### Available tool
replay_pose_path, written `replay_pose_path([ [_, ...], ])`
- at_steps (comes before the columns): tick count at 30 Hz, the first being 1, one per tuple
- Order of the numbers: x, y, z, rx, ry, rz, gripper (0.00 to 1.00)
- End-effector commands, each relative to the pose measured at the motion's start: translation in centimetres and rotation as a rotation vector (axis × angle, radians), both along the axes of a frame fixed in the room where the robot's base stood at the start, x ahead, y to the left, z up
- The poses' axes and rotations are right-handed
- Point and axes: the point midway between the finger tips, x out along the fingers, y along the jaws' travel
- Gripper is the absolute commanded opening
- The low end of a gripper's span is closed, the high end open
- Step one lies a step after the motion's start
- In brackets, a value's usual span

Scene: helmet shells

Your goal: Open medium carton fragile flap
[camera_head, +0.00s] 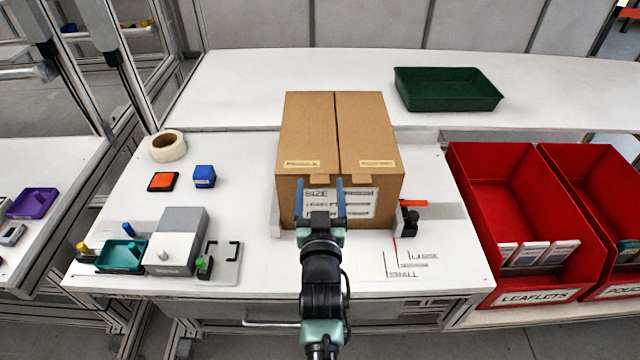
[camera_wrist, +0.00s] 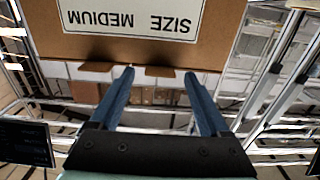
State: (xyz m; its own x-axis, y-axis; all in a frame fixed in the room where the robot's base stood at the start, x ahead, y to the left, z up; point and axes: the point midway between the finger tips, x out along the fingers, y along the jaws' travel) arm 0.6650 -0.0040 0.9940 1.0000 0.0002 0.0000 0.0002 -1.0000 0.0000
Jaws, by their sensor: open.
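The medium carton (camera_head: 390,190) stands upright on the white table, brown, with two top flaps lying closed and meeting at a middle seam. The left flap (camera_head: 306,130) bears a small label that seems to read FRAGILE. The right flap (camera_head: 366,130) has another small label, too small to read surely. A tab hangs from each flap over the front face. My gripper (camera_head: 320,184) is open and empty in front of the carton's front face, near the tabs. In the wrist view the carton (camera_wrist: 230,35) shows upside down with its SIZE MEDIUM label, and my gripper (camera_wrist: 158,82) has its fingers spread.
A green tray (camera_head: 447,90) stands on the back surface. Red bins (camera_head: 500,180) are at the right. A tape roll (camera_head: 168,147), an orange pad (camera_head: 163,182), a blue block (camera_head: 204,176) and a grey box (camera_head: 180,240) lie left. An orange-and-black tool (camera_head: 410,215) is beside the carton.

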Motion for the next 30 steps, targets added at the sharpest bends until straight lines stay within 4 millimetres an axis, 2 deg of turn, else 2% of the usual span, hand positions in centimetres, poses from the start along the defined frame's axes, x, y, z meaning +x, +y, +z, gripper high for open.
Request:
replay_pose_path([
  [4,0.81,-0.01,0.02,0.001,0.000,0.000,0.80],
  [13,0.93,-0.01,0.00,0.000,0.000,-0.001,0.80],
  [14,0.92,-0.01,0.00,0.000,0.000,-0.001,0.76],
  [26,0.90,0.00,0.00,0.000,0.000,0.000,0.04],
  [27,0.90,0.00,0.00,0.000,0.000,0.000,0.00],
  [30,0.90,0.00,0.00,0.000,0.000,0.000,0.00],
])
